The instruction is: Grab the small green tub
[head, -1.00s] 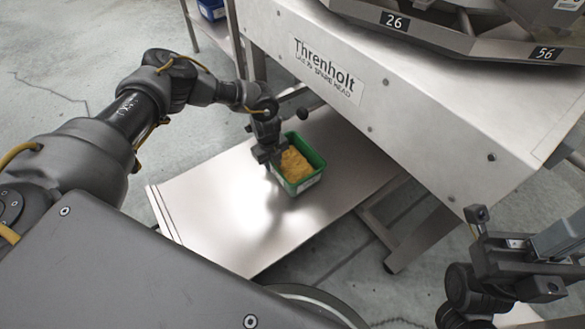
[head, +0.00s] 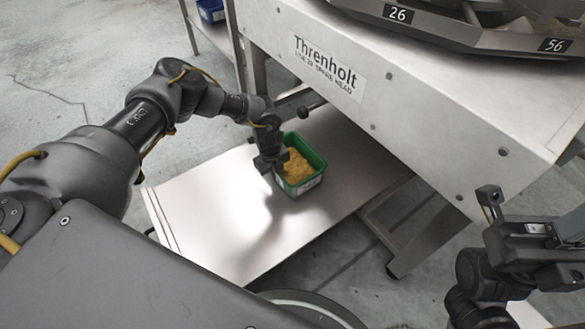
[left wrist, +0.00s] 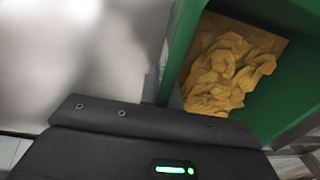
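The small green tub (head: 318,166) stands on the metal shelf, filled with yellow crinkled pieces (head: 294,168) and bearing a pale label on its near side. My left gripper (head: 270,163) points down at the tub's left wall, close against it or overlapping it. In the left wrist view the tub's green wall (left wrist: 180,45) runs down behind the dark gripper body, with the yellow pieces (left wrist: 228,70) to its right. The fingertips are hidden there, so their grip on the wall is unclear. My right gripper (head: 530,240) is at the lower right, away from the tub; its opening is unclear.
The metal shelf (head: 215,205) has bare room left of the tub. The large Threnholt machine housing (head: 440,110) overhangs on the right. A dark knob on a rod (head: 302,111) is just behind the tub. A blue bin (head: 211,11) sits far back.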

